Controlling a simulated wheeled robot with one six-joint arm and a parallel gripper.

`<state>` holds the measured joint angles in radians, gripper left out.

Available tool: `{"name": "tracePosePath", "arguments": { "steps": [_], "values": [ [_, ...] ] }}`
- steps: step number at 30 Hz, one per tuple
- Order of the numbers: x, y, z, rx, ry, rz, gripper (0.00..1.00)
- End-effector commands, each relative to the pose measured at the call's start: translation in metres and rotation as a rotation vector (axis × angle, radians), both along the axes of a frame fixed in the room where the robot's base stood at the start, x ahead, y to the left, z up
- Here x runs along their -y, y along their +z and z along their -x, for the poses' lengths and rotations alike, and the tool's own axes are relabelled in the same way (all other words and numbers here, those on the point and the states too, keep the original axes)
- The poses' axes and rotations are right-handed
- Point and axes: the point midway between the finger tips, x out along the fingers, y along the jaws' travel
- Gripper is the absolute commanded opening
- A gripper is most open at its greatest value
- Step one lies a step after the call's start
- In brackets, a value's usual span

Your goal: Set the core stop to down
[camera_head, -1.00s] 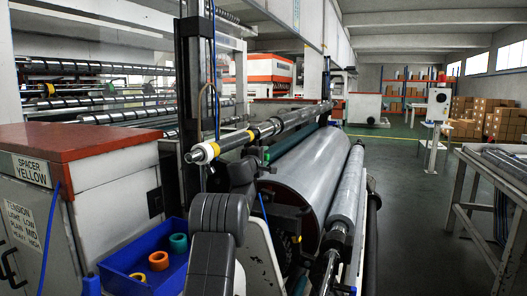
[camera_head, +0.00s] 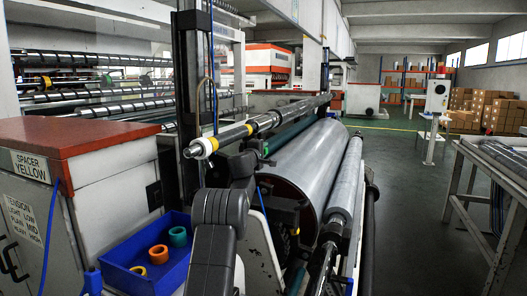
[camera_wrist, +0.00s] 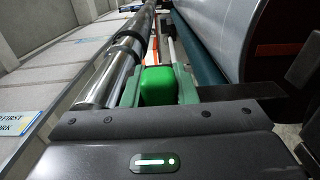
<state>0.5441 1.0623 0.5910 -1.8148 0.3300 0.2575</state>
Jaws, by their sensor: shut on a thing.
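A bright green block (camera_wrist: 157,87), which I take to be the handle of the core stop, is in the middle of the wrist view, just beyond my gripper's dark housing. My gripper (camera_wrist: 158,80) is shut on it, with a darker green part close on each side. Whether the stop is up or down I cannot tell. In the head view a small bit of green (camera_head: 265,149) shows beside the shaft, behind my dark arm, which hides most of the gripper. The metal winding shaft (camera_head: 262,124) with a yellow ring and white end runs just above it.
A large grey film roll (camera_head: 310,165) lies right of the shaft. A blue bin (camera_head: 112,277) with several coloured rings stands at lower left beside a red-topped cabinet (camera_head: 75,138) labelled "SPACER YELLOW". A metal table (camera_head: 468,168) is at the right, with open floor between.

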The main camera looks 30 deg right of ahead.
Motion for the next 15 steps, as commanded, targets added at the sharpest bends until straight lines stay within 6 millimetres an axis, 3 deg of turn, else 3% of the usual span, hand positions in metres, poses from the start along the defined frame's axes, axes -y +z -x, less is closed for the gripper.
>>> {"name": "tracePosePath", "arguments": {
  "steps": [15],
  "values": [
    [0.000,-0.046,0.000,0.000,0.000,0.000,0.00]
  ]
}}
